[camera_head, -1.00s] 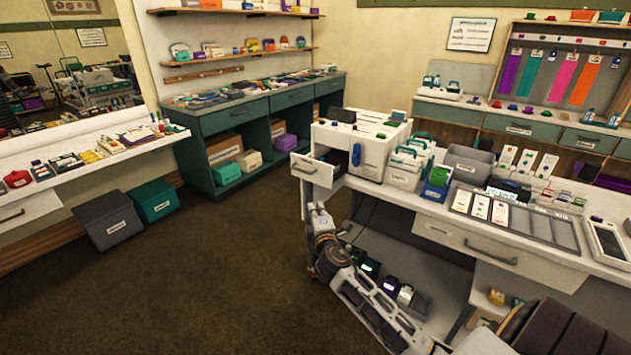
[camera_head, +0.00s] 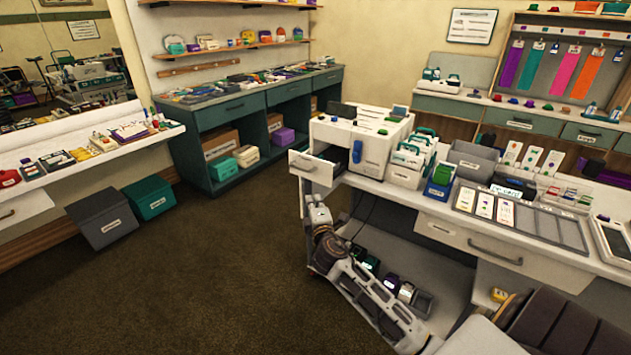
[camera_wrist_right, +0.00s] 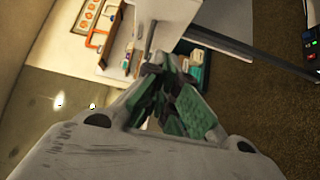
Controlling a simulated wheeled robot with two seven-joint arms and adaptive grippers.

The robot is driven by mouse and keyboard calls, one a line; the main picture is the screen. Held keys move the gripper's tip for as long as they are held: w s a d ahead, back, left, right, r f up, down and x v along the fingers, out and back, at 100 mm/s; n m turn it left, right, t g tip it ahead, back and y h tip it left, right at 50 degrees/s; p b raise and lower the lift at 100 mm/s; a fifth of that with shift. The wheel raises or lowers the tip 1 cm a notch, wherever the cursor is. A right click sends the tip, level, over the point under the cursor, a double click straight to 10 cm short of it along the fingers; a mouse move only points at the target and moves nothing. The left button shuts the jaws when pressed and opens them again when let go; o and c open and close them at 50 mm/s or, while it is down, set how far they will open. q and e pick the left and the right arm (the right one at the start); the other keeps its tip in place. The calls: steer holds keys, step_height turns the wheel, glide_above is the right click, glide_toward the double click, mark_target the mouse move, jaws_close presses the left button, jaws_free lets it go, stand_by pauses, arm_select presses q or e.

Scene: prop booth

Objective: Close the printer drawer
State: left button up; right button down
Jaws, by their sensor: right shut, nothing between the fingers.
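The white printer (camera_head: 358,140) stands on the left end of the white counter. Its drawer (camera_head: 313,168) sticks out to the left, with a small dark handle on its front. My right gripper (camera_head: 317,203) is just below the drawer front in the head view; I cannot tell whether it touches it. In the right wrist view, the gripper (camera_wrist_right: 165,88) is shut and empty, its green-padded fingers close to a pale panel (camera_wrist_right: 168,22) that seems to be the drawer front. My left gripper is not in view.
The counter (camera_head: 405,193) holds bins, a card tray (camera_head: 520,220) and a tablet. A lower shelf with small devices (camera_head: 390,283) lies beside my right arm. Grey and green boxes (camera_head: 104,218) stand at the left wall. The brown floor left of the drawer is clear.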

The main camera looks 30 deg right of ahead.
mark_target(316, 180)
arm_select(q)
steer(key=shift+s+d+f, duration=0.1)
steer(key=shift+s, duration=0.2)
arm_select(e)
steer(key=x, duration=0.4)
steer(key=d+x, duration=0.1)
steer(key=x, duration=0.3)
steer(key=s+d+x, duration=0.1)
steer(key=x, duration=0.3)
steer(key=shift+w+d, duration=0.2)
steer(key=shift+d, duration=0.15)
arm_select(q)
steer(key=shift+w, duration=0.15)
